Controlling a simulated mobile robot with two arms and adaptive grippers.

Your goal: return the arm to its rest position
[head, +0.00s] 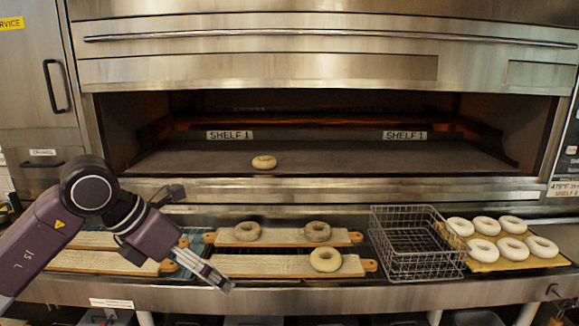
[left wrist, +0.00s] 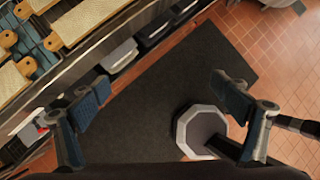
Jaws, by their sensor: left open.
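My left gripper (head: 222,285) hangs in front of the boards at the counter's front edge in the head view, coming in from the left. In the left wrist view its two fingers (left wrist: 160,102) are spread wide with nothing between them, over the dark floor mat. My right gripper is not in view.
The oven deck (head: 350,158) holds one bagel (head: 264,162). Wooden boards (head: 275,265) on the counter carry 3 bagels. A wire basket (head: 415,245) stands right of them, beside a tray (head: 555,262) of several pale bagels. A dark mat (left wrist: 205,75) covers the floor.

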